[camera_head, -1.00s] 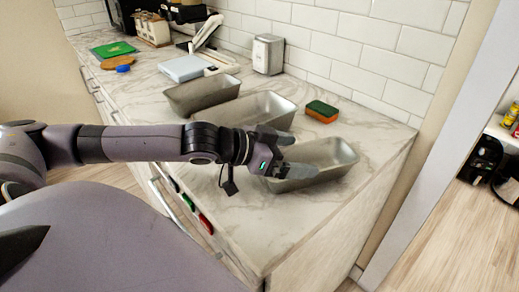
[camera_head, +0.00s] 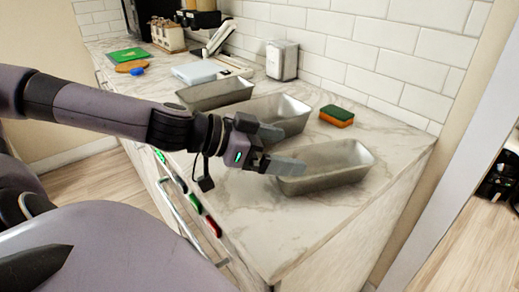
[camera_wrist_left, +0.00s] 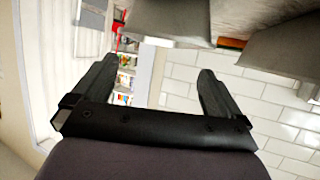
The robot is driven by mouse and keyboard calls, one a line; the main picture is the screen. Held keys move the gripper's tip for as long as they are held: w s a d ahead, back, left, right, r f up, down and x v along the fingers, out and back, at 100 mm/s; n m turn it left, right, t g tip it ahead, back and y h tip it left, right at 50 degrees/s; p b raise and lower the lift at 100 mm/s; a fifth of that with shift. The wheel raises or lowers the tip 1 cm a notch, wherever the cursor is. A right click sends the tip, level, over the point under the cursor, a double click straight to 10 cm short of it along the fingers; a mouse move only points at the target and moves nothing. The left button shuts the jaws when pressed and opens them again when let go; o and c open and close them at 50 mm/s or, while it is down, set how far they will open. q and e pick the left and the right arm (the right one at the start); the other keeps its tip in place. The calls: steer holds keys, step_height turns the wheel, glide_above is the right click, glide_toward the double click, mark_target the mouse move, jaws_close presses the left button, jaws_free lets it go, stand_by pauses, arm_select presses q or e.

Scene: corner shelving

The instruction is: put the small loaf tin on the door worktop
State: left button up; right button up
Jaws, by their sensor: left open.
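Three grey metal loaf tins stand in a row on the marble worktop (camera_head: 300,222): a back-left tin (camera_head: 213,95), a middle tin (camera_head: 290,122) and a front-right tin (camera_head: 322,180). The middle one looks largest; I cannot tell surely which is the small one. My left gripper (camera_head: 284,149) is open and empty. In the head view its fingers overlap the front-right tin's left end and the middle tin's near side. Parts of two tins show beyond the fingers (camera_wrist_left: 158,68) in the left wrist view, one at top centre (camera_wrist_left: 180,22). My right gripper is out of view.
An orange and green sponge (camera_head: 336,116) lies behind the front-right tin. A metal dispenser (camera_head: 282,60) stands by the tiled wall. A white scale-like device (camera_head: 200,72) and a green board (camera_head: 127,55) lie farther back. The worktop's front corner is bare.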

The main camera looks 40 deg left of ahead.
arm_select(q)
steer(key=shift+b+v, duration=0.55)
steer(key=shift+v, duration=1.4)
